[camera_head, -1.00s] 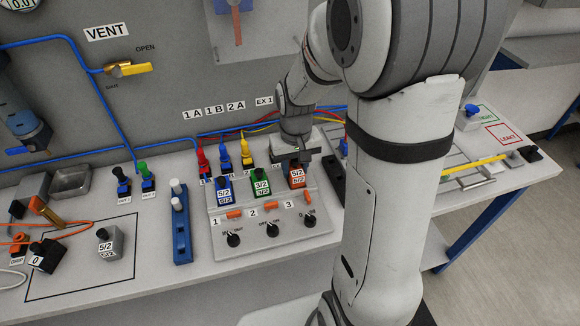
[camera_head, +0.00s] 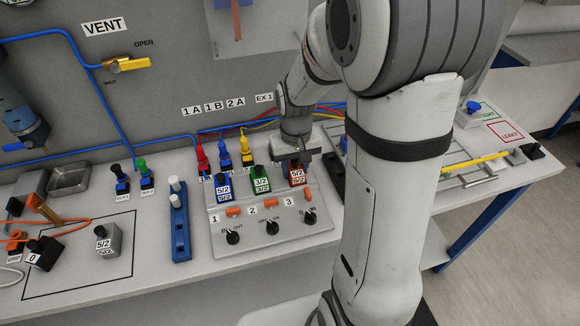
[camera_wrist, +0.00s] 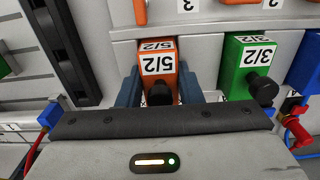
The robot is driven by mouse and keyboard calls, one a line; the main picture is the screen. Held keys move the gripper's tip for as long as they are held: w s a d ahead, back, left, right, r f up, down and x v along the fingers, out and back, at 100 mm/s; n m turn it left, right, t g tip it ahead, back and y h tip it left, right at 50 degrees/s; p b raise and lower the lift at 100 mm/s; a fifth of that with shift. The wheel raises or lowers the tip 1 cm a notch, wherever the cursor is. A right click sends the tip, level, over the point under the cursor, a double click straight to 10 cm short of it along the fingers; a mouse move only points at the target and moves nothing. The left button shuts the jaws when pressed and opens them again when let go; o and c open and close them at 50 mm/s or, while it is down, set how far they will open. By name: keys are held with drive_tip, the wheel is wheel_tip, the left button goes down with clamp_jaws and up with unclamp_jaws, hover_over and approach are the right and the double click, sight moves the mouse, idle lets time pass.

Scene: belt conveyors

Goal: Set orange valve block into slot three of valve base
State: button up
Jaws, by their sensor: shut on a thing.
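The orange valve block (camera_head: 298,176), labelled 5/2, stands at the slot three position of the valve base (camera_head: 270,207), right of the green block. In the wrist view the orange block (camera_wrist: 156,68) sits between the blue-grey fingers of my gripper (camera_wrist: 160,92), which is shut on it. My gripper (camera_head: 297,160) comes down on the block from behind in the head view. The block looks upright and in line with its neighbours. Its underside is hidden, so I cannot tell whether it is fully seated.
A green 3/2 block (camera_head: 261,180) and a blue 5/2 block (camera_head: 224,187) stand left of it on the base. Red, blue and yellow hose plugs stand close behind. A grey 5/2 block (camera_head: 108,242) lies apart at the left, inside a black outline. Three knobs line the base's front.

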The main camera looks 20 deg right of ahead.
drive_tip(key=o, duration=1.2)
drive_tip(key=shift+c, duration=0.2)
drive_tip(key=shift+o, duration=2)
drive_tip(key=shift+r, duration=0.1)
drive_tip(key=shift+r+p, duration=2.6)
drive_tip(key=shift+r, duration=0.8)
